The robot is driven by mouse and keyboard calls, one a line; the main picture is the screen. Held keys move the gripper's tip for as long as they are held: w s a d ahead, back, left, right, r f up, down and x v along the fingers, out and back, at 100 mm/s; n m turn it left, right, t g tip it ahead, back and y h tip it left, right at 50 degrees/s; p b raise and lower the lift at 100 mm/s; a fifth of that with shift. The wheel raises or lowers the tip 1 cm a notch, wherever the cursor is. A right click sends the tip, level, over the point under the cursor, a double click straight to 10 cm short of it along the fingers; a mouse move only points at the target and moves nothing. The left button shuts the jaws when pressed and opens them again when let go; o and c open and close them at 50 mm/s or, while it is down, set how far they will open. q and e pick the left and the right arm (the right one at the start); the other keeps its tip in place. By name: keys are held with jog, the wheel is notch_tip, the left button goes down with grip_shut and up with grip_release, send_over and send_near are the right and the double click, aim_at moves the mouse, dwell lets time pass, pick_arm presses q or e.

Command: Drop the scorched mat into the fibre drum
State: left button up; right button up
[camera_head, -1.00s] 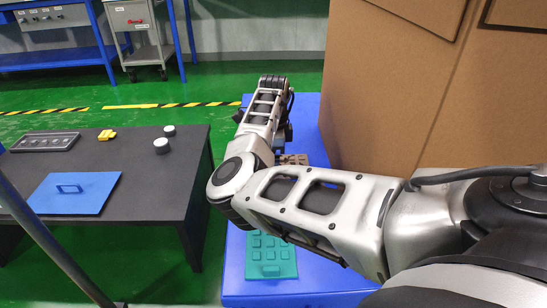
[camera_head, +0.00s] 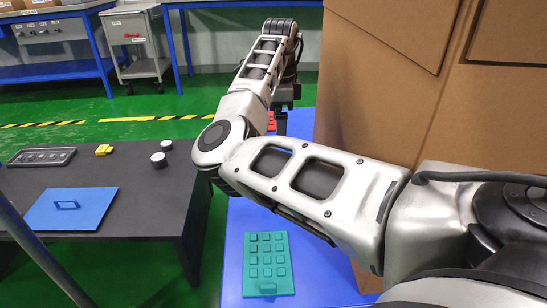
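A large brown cardboard container (camera_head: 395,100) with flat faces stands at the right; I cannot tell whether it is the fibre drum, and its inside is not visible. I cannot pick out a scorched mat. A teal mat with raised square pads (camera_head: 267,262) lies on the blue surface and shows no scorching. My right arm reaches in from the right, across the blue surface. Its dark gripper (camera_head: 281,122) is at the far end, partly hidden behind the arm, beside the container's left edge. Its fingers are too unclear to judge. My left gripper is not in view.
A dark table (camera_head: 150,205) at the left holds a blue panel with a handle (camera_head: 72,208), a grey tray (camera_head: 42,156), a yellow block (camera_head: 104,149) and two round white-topped pieces (camera_head: 158,160). A small red thing (camera_head: 271,122) shows behind the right arm.

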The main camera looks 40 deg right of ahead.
jog(key=f+b, duration=0.1)
jog(key=f, duration=0.3)
jog(key=f+b, duration=0.2)
jog(key=f, duration=0.3)
jog(key=shift+s+f, duration=0.2)
jog(key=shift+f, duration=0.05)
jog(key=shift+f+b, duration=0.6)
jog(key=shift+f, duration=0.25)
jog(key=f, duration=0.1)
jog(key=f+b, duration=0.1)
jog(key=f, duration=0.1)
jog(key=f+b, duration=0.1)
jog(key=shift+w+a+f, duration=0.2)
jog(key=shift+w+a, duration=0.05)
jog(key=shift+a, duration=0.1)
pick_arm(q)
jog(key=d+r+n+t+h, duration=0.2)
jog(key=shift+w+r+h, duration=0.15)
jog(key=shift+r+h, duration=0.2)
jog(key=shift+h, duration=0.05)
pick_arm(e)
jog(key=c, duration=0.9)
jog(key=shift+r, duration=0.1)
jog(key=shift+c, duration=0.2)
